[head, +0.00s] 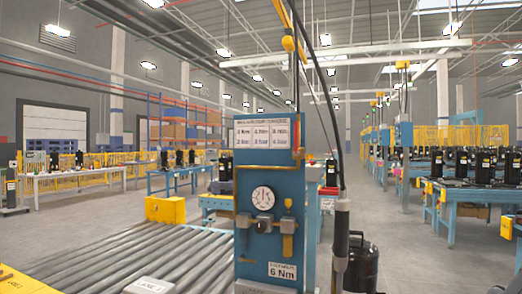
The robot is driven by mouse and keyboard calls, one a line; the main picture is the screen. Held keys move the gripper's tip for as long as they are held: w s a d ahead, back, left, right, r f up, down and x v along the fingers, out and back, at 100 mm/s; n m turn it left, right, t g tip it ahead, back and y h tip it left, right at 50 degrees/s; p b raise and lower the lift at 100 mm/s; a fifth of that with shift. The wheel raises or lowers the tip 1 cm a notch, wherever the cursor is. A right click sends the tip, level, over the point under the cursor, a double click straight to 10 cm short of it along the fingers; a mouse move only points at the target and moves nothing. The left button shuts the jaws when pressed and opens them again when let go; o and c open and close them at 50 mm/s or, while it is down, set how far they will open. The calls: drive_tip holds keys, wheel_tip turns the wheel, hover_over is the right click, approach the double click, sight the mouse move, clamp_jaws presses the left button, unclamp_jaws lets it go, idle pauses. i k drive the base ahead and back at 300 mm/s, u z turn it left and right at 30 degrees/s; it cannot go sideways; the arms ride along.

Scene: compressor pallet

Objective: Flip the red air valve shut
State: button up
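A blue station post (252,185) stands in the middle of the head view. Its front carries a round white gauge (262,198), a grey fitting (264,223) below it and a yellow pipe and lever-like part (288,235) at the right. A small red piece (328,190) shows just right of the post. It is too small to tell whether it is a valve handle or part of something behind. I cannot make out a clear red valve or its position. My gripper is not in view.
A grey tool (341,235) hangs on a black cable right of the post, before a black tank (362,268). A roller conveyor (130,262) with a yellow block (165,209) fills the lower left. Blue benches (470,205) stand at right. Open floor lies between.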

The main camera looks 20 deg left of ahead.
sight(296, 152)
drive_tip(key=u, duration=0.85)
drive_tip(key=k, duration=0.65)
drive_tip(key=u, duration=0.6)
drive_tip(key=i, duration=1.3)
drive_tip(key=z, duration=0.8)
